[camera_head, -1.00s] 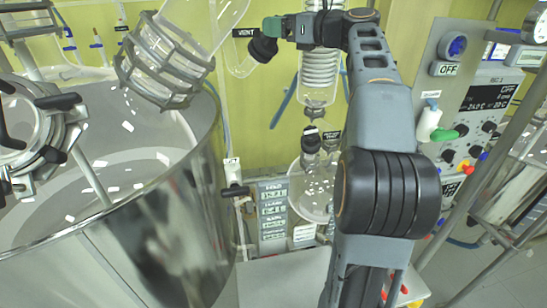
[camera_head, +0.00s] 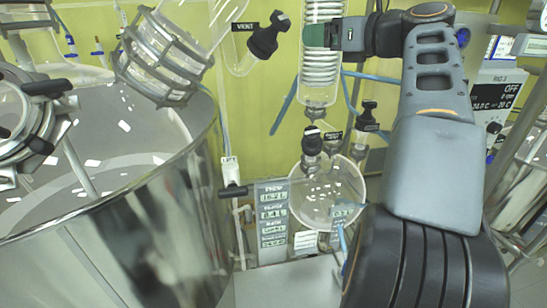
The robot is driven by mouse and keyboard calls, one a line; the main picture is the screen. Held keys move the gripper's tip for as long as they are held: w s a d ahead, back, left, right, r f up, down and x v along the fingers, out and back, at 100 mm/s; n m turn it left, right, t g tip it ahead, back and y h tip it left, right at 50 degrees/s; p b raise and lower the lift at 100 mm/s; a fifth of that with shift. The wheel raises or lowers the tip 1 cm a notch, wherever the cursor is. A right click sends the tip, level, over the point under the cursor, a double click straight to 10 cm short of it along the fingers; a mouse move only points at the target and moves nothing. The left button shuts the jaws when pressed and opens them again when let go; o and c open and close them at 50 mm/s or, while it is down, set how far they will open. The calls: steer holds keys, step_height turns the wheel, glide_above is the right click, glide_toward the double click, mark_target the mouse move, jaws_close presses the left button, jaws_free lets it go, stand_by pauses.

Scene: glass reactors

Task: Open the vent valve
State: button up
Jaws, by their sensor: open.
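The vent valve (camera_head: 265,37) is a black knob on a glass side neck, next to a black label reading VENT (camera_head: 245,27). It is in the upper middle of the head view, tilted up to the right, and nothing covers it.
A large shiny metal vessel (camera_head: 150,240) fills the left. A round glass flask (camera_head: 325,200) with black-capped valves hangs below the condenser. A control box (camera_head: 493,90) stands at the right, partly behind my arm. The space between valve and gripper looks clear.

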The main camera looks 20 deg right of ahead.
steer(key=s+a+f+n+g+h, duration=0.1)
steer(key=a+f+n+g, duration=0.1)
steer(key=a+f+n, duration=0.2)
steer(key=s+a+f+n+g+h, duration=0.1)
steer(key=s+a+f+n+g, duration=0.1)
steer(key=f+n, duration=0.6)
steer(key=s+a+f+n+g+h, duration=0.1)
steer(key=a+f+n+g, duration=0.3)
steer(key=f, duration=1)
steer(key=shift+s+a+n+h, duration=0.35)
steer(key=shift+a+n, duration=0.55)
steer(key=shift+a, duration=0.65)
steer(key=shift+w, duration=0.1)
